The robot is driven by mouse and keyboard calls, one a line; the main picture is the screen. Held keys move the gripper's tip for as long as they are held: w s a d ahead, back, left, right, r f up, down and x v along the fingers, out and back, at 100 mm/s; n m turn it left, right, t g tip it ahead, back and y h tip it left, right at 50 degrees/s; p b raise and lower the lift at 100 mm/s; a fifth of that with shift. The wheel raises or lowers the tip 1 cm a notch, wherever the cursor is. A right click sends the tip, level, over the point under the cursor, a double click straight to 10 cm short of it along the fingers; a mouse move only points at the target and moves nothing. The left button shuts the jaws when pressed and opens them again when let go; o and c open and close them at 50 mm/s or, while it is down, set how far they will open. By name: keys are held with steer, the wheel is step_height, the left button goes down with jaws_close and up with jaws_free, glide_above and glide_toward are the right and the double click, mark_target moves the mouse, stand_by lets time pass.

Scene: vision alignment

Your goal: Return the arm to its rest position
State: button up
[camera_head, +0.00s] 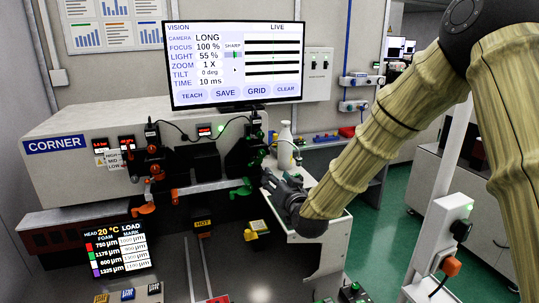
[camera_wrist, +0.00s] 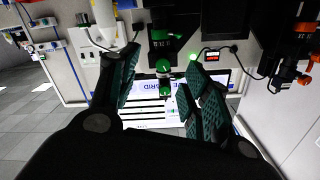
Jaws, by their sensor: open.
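My arm, in a pale ribbed sleeve, comes down from the upper right in the head view. My gripper (camera_head: 276,180) is at its end, beside the right side of the machine marked CORNER (camera_head: 85,128). In the wrist view my gripper (camera_wrist: 165,92) has its dark green padded fingers spread wide, with nothing held. A green-ringed black fixture (camera_wrist: 165,75) shows between and beyond the fingers. In the head view this dark fixture column (camera_head: 250,150) stands just left of my gripper. The arm hides part of the counter behind it.
A white bottle (camera_head: 285,146) stands behind my gripper. A monitor (camera_head: 235,65) hangs above the machine. A HOT label (camera_head: 203,222) and a yellow block (camera_head: 257,228) are below left. A white post with a socket box (camera_head: 450,228) stands right. Green floor (camera_head: 395,215) shows clear beyond.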

steer(key=s+d+f+g+h, duration=0.1)
steer(key=s+d+f+g, duration=0.2)
steer(key=s+f, duration=0.65)
steer(key=s+d+f+g+h, duration=0.1)
steer(key=s+d+f+g, duration=0.3)
steer(key=f, duration=1)
steer(key=s+d+f+g+h, duration=0.1)
steer(key=s+d+f+g, duration=0.1)
steer(key=s+f, duration=0.8)
steer(key=s+d+f+g, duration=0.2)
steer(key=s+f, duration=0.3)
steer(key=s, duration=0.5)
steer(key=s+d+f+g+h, duration=0.1)
steer(key=s+d+f+g, duration=0.2)
steer(key=s, duration=0.7)
steer(key=s+d+f+g+h, duration=0.1)
steer(key=s+d+f+g, duration=0.1)
steer(key=s+d+f, duration=0.2)
steer(key=s+f, duration=0.3)
steer(key=s, duration=0.3)
steer(key=shift+s+d+f+g, duration=0.2)
steer(key=shift+s+g, duration=0.1)
steer(key=shift+s, duration=0.1)
